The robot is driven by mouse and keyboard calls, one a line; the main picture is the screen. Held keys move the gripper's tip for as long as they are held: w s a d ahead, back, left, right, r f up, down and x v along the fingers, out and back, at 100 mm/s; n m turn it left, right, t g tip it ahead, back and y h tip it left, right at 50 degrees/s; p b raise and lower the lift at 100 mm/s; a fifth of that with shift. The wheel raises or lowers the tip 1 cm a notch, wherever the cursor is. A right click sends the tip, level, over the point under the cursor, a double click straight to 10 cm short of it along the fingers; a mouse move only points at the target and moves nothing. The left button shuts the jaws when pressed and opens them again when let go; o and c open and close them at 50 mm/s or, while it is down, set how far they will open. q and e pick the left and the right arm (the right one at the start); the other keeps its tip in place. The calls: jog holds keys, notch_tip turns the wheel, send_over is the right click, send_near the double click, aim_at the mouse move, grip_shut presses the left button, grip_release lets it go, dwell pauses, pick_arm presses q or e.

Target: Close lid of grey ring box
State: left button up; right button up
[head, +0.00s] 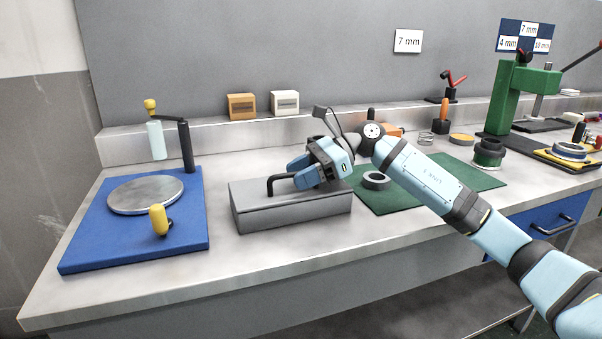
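The grey ring box (291,214) stands on the bench, left of the green mat. Its grey lid (250,192) looks flat and level on top, and I see no gap into the box. A black bar handle (270,186) rises from the lid. My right gripper (299,173) is over the lid at the right part of this handle, with its two light-blue fingers pointing left. The fingers hide the handle's right end, so I cannot tell whether they grip it or only stand around it. My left gripper is not in view.
A blue board (80,246) with a round metal plate (145,194) and a crank post is at left. A green mat (410,203) with a grey ring (376,180) lies to the right. A green press (508,98) stands far right. The bench front is clear.

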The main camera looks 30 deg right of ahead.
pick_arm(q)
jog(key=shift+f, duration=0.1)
pick_arm(e)
jog(key=shift+d+r, duration=0.15)
jog(key=shift+d, duration=0.1)
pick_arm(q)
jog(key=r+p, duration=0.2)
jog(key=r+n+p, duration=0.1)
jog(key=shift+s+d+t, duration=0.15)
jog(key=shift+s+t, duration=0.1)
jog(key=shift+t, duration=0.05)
pick_arm(e)
jog(key=v, duration=1.3)
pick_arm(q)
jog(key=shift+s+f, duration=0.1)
pick_arm(e)
jog(key=shift+s, duration=0.2)
